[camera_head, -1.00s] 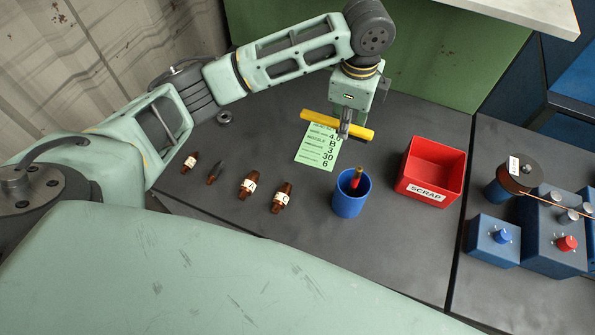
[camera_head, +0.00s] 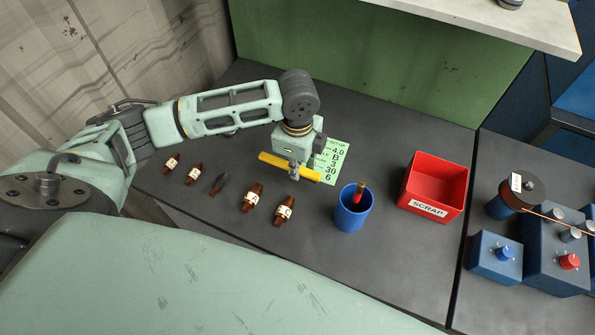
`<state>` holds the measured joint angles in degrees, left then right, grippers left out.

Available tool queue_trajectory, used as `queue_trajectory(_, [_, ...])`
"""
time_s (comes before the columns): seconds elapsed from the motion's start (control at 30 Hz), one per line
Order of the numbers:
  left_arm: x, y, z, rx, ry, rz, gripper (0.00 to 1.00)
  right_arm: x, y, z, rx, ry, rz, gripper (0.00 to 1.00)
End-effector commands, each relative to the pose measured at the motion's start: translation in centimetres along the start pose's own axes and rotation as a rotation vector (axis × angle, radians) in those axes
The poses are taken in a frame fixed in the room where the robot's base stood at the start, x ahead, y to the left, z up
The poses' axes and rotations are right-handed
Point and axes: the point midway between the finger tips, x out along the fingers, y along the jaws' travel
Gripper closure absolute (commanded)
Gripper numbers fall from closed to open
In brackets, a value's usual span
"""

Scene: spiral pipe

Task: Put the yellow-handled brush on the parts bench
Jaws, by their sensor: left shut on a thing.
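My left gripper (camera_head: 294,171) is shut on a long yellow bar (camera_head: 272,159), which looks like the yellow handle of the brush. The bar lies crosswise in the fingers, sticking out on both sides. No bristles can be made out. The gripper hangs over the dark bench (camera_head: 395,265), left of the green card and above the row of brown nozzles in the picture. I cannot tell whether the bar touches the bench top. My right gripper is not in view.
A green card (camera_head: 334,155) lies beside the gripper. A blue cup (camera_head: 350,218) holds a red-and-yellow stick. A red scrap bin (camera_head: 432,209) stands right of it. Several brown nozzles (camera_head: 252,198) and a dark pointed piece (camera_head: 220,183) lie at left. Blue control boxes (camera_head: 495,265) stand far right.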

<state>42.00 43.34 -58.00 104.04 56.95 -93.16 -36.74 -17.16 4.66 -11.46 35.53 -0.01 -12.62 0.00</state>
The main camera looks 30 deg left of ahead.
Motion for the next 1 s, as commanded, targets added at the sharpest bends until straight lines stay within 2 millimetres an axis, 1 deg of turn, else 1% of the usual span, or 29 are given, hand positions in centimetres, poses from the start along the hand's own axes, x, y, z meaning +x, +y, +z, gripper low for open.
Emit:
queue_trajectory(0.1, [1.9, 0.2, 0.0, 0.0, -0.001, 0.005, 1.0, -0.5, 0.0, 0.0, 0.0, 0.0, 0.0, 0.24])
queue_trajectory(0.23, [3.3, 0.1, 0.0, 0.001, -0.002, 0.002, 1.0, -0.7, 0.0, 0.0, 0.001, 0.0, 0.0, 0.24])
queue_trajectory(0.3, [3.6, 0.1, 0.0, 0.001, -0.001, 0.001, 1.0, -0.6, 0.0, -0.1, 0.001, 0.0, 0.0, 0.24])
queue_trajectory(0.6, [3.8, 0.1, 0.0, 0.0, -0.001, 0.001, 1.0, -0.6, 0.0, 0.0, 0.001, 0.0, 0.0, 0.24])
queue_trajectory(0.63, [3.9, 0.1, 0.0, 0.0, -0.001, 0.001, 0.83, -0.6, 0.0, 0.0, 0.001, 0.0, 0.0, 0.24])
queue_trajectory(0.7, [3.9, 0.1, 0.0, 0.001, -0.001, 0.001, 0.77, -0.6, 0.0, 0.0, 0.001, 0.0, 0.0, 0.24])
queue_trajectory(0.83, [3.8, 0.1, 0.0, 0.0, -0.001, 0.001, 0.65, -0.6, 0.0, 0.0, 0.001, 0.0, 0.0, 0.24])
queue_trajectory(1.0, [3.8, 0.0, 0.0, 0.0, -0.001, 0.001, 0.65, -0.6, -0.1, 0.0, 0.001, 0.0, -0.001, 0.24])
